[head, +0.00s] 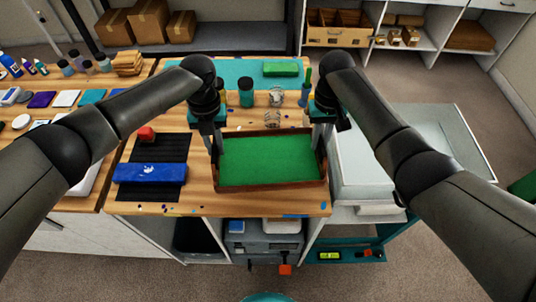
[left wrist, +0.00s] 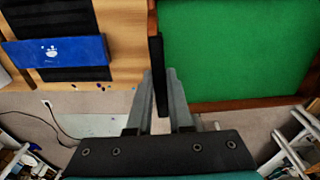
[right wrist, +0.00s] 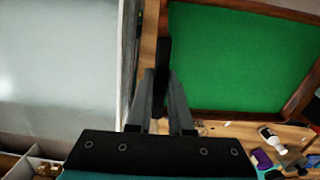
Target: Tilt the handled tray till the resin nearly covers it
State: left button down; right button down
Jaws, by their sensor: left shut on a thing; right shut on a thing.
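The handled tray (head: 272,187) has a brown wooden rim and is at the middle of the bench in the head view. Green resin (head: 268,160) spreads over its floor, and I see no bare patch in it. My left gripper (head: 214,145) is shut on the dark handle (left wrist: 156,75) at the tray's left side. My right gripper (head: 321,140) is shut on the dark handle (right wrist: 163,65) at its right side. The tray looks close to level; I cannot tell a slight tilt or whether it touches the bench.
A pale grey bin (head: 365,170) is close on the right.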

aim_at(316, 156)
pick_arm(q)
jog(key=shift+s+t, duration=0.3)
jog(key=shift+t, duration=0.2)
pick_arm(e)
jog(key=shift+s+r+t, duration=0.1)
jog(key=shift+s+t, duration=0.15)
jog(key=shift+t, duration=0.25)
pick_arm(q)
jog(key=shift+f, duration=0.1)
